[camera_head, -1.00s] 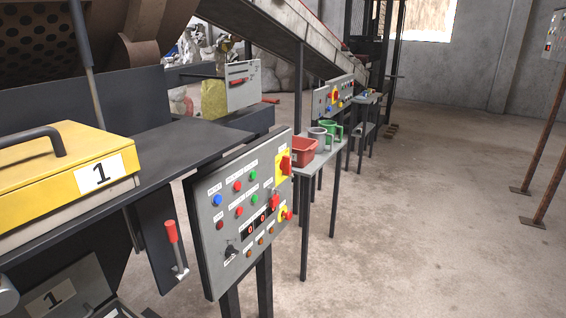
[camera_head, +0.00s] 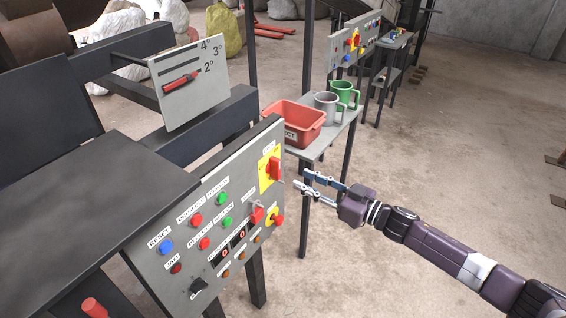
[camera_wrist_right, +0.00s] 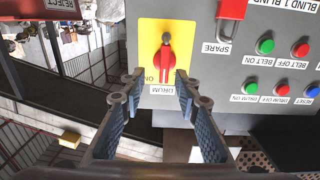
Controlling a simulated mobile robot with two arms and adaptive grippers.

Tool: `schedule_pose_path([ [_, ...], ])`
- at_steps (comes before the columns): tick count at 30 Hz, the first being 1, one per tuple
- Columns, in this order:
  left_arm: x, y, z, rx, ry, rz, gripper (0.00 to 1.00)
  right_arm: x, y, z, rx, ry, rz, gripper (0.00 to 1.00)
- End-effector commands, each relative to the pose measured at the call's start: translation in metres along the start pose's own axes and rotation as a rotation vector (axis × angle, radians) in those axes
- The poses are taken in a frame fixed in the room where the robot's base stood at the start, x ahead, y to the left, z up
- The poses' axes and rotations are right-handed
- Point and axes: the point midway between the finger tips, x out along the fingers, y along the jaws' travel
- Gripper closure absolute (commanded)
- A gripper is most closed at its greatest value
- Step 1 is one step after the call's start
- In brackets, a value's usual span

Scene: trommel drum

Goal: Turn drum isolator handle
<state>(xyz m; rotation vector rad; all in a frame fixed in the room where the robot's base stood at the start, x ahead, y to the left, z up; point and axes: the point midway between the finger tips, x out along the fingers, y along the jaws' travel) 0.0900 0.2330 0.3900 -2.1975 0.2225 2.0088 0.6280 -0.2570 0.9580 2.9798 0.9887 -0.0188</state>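The drum isolator handle (camera_head: 274,168) is a red rotary handle on a yellow plate at the upper right of the grey control panel (camera_head: 190,223). In the right wrist view the handle (camera_wrist_right: 165,58) stands lengthwise in the picture, above a label reading DRUM, with ON beside it. My right gripper (camera_head: 306,181) is open and empty, just right of the panel. In the wrist view its two fingers (camera_wrist_right: 155,88) are spread below and to either side of the handle, apart from it. My left gripper is not in view.
A side shelf (camera_head: 322,145) holds a red bin (camera_head: 293,124), a grey mug (camera_head: 327,107) and a green mug (camera_head: 344,95). Open floor lies to the right.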

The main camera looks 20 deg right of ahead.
Motion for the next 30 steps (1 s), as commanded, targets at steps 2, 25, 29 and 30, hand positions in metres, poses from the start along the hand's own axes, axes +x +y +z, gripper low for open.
schedule_pose_path([
  [2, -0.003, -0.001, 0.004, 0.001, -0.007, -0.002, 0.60, 0.004, -0.005, -0.012, 0.000, 0.011, -0.022, 0.70],
  [25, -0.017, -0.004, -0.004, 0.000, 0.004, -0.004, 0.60, 0.079, -0.006, -0.013, 0.000, 0.011, -0.022, 0.70],
  [29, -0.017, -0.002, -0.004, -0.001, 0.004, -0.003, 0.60, 0.079, -0.006, -0.012, 0.000, 0.011, -0.022, 0.71],
  [30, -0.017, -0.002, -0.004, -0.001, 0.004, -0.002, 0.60, 0.079, -0.006, -0.012, 0.000, 0.011, -0.022, 0.76],
])
